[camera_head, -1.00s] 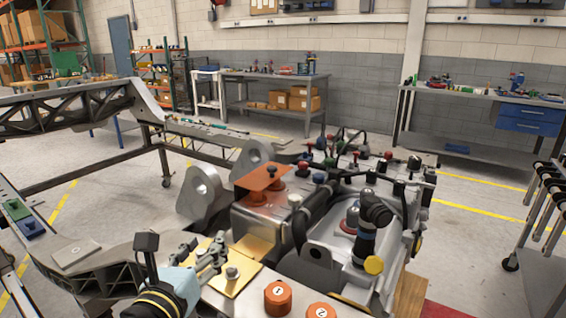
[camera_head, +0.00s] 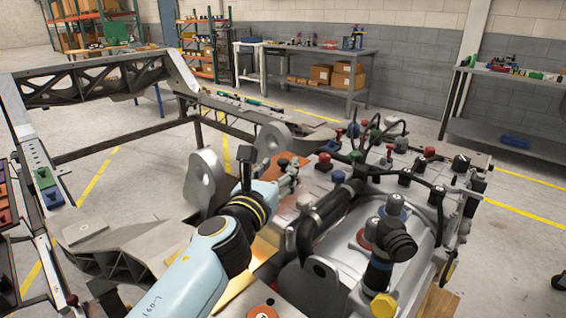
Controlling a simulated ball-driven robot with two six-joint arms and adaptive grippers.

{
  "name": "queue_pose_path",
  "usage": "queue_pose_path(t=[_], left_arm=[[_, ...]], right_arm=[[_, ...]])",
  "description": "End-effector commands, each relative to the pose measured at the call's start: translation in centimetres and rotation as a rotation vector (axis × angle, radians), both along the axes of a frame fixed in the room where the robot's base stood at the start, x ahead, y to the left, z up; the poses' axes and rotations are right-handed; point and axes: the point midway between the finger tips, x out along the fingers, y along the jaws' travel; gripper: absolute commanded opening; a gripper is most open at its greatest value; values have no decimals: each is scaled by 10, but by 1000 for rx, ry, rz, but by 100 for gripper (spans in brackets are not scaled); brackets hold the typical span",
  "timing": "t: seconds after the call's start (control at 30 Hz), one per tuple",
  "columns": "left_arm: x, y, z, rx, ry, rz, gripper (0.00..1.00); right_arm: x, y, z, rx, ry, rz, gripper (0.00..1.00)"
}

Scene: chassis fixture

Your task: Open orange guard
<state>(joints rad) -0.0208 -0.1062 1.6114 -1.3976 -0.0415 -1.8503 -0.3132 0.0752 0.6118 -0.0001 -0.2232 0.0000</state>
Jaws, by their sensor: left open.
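The orange guard (camera_head: 301,161) is a flat orange plate on the metal fixture near the centre of the head view. My left arm reaches in from the bottom left and hides much of the guard. My left gripper (camera_head: 288,174) is open, with its fingers right at the guard in the picture. I cannot tell whether the fingers touch it. Nothing shows between the fingers. My right gripper is not in view.
The fixture right of the guard is crowded with black hoses and coloured knobs. A black elbow fitting (camera_head: 395,240) stands up there. Upright grey lugs (camera_head: 208,182) stand left of the guard. A dark chassis frame (camera_head: 95,82) lies further left.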

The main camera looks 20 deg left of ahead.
Motion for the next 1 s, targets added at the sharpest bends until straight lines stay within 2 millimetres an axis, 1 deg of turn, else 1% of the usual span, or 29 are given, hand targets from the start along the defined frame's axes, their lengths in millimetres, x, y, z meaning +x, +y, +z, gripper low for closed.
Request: queue_pose_path(t=[0.03, 0.1, 0.2, 0.3, 0.53, 0.87, 0.9, 1.0], left_arm=[[9, 0, 0, 1, -1, 0, 45], [17, 1, -1, 1, 0, 0, 45], [25, 1, -1, 1, 0, 0, 45], [28, 2, -1, 1, 0, 0, 45], [29, 2, 0, 1, 1, 0, 45], [28, 2, -1, 0, 1, 0, 2], [28, 1, -1, 0, 1, 0, 0], [28, 1, -1, 0, 1, 0, 0]], right_arm=[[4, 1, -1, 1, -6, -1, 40], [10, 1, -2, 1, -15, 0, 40], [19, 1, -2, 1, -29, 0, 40], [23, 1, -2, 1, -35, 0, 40], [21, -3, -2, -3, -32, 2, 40], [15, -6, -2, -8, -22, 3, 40], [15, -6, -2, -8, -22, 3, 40], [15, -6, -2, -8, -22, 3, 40]])
